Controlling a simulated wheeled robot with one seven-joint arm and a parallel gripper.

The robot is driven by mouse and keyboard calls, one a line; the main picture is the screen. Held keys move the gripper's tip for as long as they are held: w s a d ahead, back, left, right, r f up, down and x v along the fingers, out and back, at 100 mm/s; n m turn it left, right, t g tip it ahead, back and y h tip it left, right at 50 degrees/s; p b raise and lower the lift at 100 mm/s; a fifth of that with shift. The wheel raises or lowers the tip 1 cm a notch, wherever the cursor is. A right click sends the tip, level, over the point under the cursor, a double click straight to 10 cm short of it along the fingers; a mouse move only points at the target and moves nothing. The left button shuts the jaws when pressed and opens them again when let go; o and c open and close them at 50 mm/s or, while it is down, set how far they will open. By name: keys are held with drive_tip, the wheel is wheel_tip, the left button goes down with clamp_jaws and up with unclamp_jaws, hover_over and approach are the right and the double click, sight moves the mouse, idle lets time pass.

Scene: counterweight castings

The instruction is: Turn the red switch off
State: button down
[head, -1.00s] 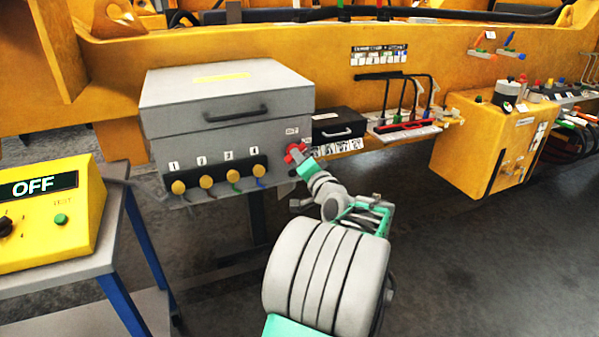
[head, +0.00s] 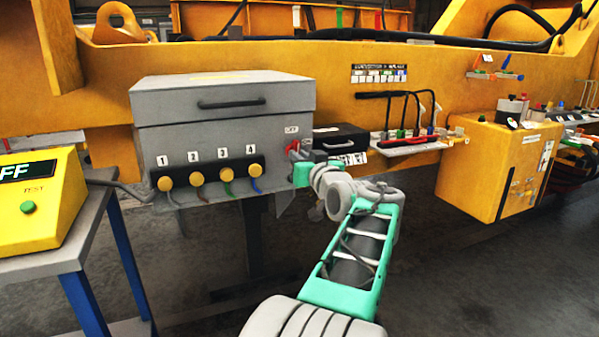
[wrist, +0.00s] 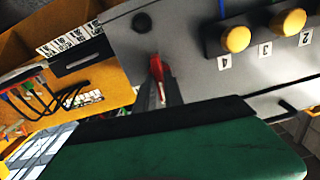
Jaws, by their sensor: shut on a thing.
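The red switch (head: 294,146) is on the front of the grey box (head: 230,130), at its right end below a small OFF label (head: 291,129). In the wrist view the red switch handle (wrist: 158,66) stands between the finger tips. My gripper (head: 297,156) is at the switch, and in the wrist view my gripper (wrist: 158,88) is shut on the red handle. The fingers and my arm hide part of the switch in the head view.
Several yellow knobs (head: 197,178) numbered 1 to 4 line the box's lower front. A yellow tester (head: 45,205) stands on a table at left. A small black case (head: 340,138) and a tool tray (head: 410,141) lie to the right. The floor at lower right is clear.

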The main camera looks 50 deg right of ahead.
drive_tip(key=shift+f+n+b, duration=0.2)
drive_tip(key=shift+n+b, duration=0.35)
drive_tip(key=shift+n, duration=0.05)
drive_tip(key=shift+r, duration=0.1)
drive_tip(key=c, duration=1.4)
unclamp_jaws()
drive_tip(key=shift+c, duration=0.2)
drive_tip(key=shift+r, duration=0.1)
drive_tip(key=v, duration=0.7)
drive_tip(key=shift+s+a+p, duration=0.2)
drive_tip(key=shift+s+p, duration=0.15)
